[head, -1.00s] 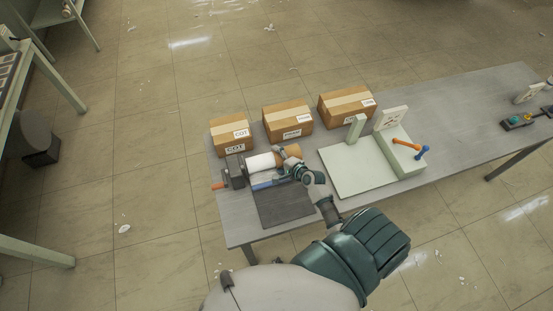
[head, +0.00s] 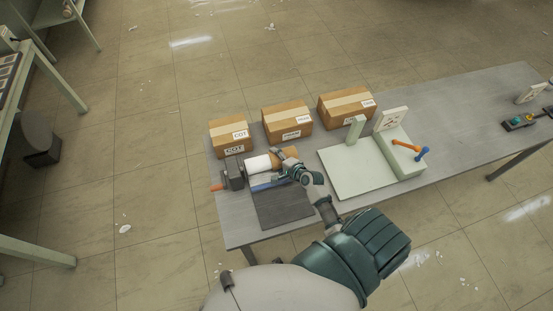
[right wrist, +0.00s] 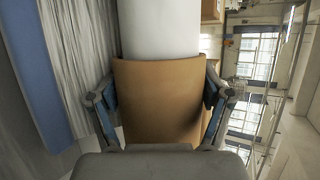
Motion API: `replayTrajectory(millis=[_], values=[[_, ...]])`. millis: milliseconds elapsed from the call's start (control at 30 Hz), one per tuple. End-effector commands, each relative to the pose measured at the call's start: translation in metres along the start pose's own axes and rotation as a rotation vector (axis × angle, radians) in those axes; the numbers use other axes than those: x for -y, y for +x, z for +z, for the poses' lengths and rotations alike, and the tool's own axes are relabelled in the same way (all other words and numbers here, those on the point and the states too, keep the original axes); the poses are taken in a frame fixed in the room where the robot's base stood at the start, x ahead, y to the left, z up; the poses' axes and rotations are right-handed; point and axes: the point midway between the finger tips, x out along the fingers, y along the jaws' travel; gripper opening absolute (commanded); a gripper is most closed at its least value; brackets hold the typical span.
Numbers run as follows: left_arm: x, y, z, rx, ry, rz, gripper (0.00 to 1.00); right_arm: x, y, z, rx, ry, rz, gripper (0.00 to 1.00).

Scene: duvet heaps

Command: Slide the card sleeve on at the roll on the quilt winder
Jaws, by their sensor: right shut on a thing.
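The quilt winder (head: 234,173) stands at the left end of the table, a dark block with an orange handle. The white roll (head: 257,163) sticks out from it to the right; it also shows in the right wrist view (right wrist: 160,28). My right gripper (head: 284,166) is shut on the brown card sleeve (head: 289,153), with one finger on each side of it in the right wrist view (right wrist: 160,95). The sleeve is in line with the roll and appears to be around its right end. The roll's covered end is hidden. My left gripper is not in view.
Several cardboard boxes, one of them here (head: 287,122), stand along the table's back edge behind the winder. A dark mat (head: 283,206) lies in front. A pale green fixture (head: 355,170) with orange and blue handles stands to the right.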

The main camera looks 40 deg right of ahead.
Motion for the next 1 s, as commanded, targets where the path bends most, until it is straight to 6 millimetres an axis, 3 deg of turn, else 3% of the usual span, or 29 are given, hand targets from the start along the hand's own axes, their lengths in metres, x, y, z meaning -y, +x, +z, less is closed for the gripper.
replayTrajectory(millis=[1000], values=[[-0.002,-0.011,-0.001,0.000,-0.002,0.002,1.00,-0.006,0.009,0.025,0.010,0.001,0.015,0.39]])
